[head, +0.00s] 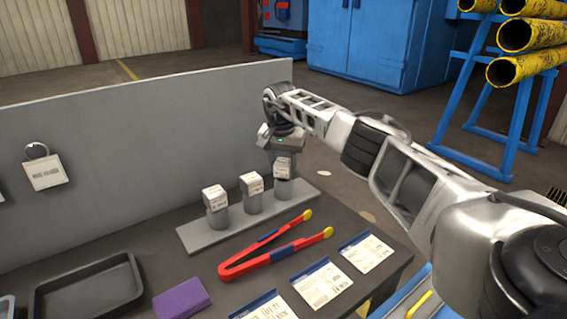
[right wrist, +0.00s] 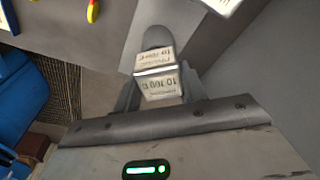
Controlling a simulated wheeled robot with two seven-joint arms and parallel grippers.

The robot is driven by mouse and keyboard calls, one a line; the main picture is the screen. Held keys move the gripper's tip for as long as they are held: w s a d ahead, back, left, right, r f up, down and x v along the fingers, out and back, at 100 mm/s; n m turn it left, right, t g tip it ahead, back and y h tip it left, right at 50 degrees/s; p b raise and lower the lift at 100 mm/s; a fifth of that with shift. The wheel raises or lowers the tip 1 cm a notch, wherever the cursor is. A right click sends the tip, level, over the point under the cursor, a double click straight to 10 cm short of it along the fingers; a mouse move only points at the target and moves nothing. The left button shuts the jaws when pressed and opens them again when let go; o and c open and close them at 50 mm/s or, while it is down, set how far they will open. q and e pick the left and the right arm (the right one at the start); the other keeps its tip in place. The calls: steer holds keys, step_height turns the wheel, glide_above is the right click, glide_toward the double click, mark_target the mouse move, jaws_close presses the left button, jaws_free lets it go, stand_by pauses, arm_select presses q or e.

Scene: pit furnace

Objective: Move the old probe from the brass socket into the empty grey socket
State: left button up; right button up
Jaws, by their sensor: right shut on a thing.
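Three short grey cylinders stand in a row on a grey base strip (head: 190,238), each with a white labelled block on top. These are the left block (head: 214,194), the middle block (head: 251,182) and the right block (head: 283,168). No cylinder shows a clear brass colour, so I cannot tell which socket is brass. My right gripper (head: 282,158) is at the right one, shut on its labelled block, which also shows in the right wrist view (right wrist: 158,84). A grey cylinder (right wrist: 157,38) is beyond the block; I cannot tell whether the block is seated. My left gripper is out of view.
Red tongs (head: 258,259) with yellow tips lie in front of the strip. Several printed cards (head: 322,283) lie nearer the front edge. A purple block (head: 182,298) and a dark tray (head: 88,290) are at left. A grey panel (head: 150,130) stands behind.

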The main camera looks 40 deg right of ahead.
steer(key=shift+f, duration=0.15)
stand_by(0.5)
steer(key=shift+f, duration=0.45)
